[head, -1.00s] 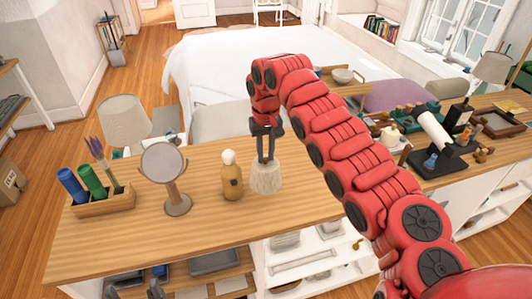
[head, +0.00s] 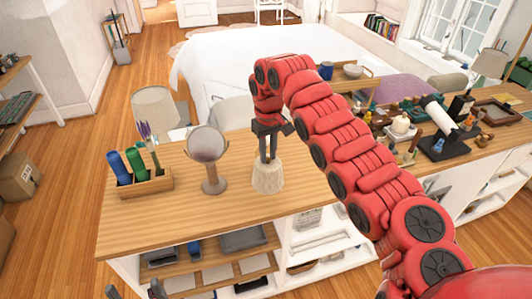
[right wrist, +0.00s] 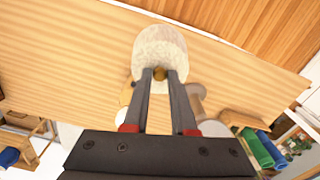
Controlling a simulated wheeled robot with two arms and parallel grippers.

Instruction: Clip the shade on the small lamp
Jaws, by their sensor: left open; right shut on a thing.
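My right gripper (head: 267,158) is shut on the pale, rough-textured shade (head: 268,178), holding it by its upper end above or at the wooden counter; I cannot tell whether it touches. The shade also shows in the right wrist view (right wrist: 160,50), at the fingertips, with a small brown part (right wrist: 158,74) between the fingers. The small brown lamp with a white bulb is not visible in the head view now, apparently hidden behind the gripper and shade. My left gripper (head: 134,291) is open and empty at the bottom left, below the counter edge.
On the counter (head: 230,207), a round mirror (head: 208,145) stands left of the shade, and a wooden holder (head: 146,184) with blue and green cylinders is further left. Crowded small items and a black stand (head: 440,147) are at right. The counter's front left is clear.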

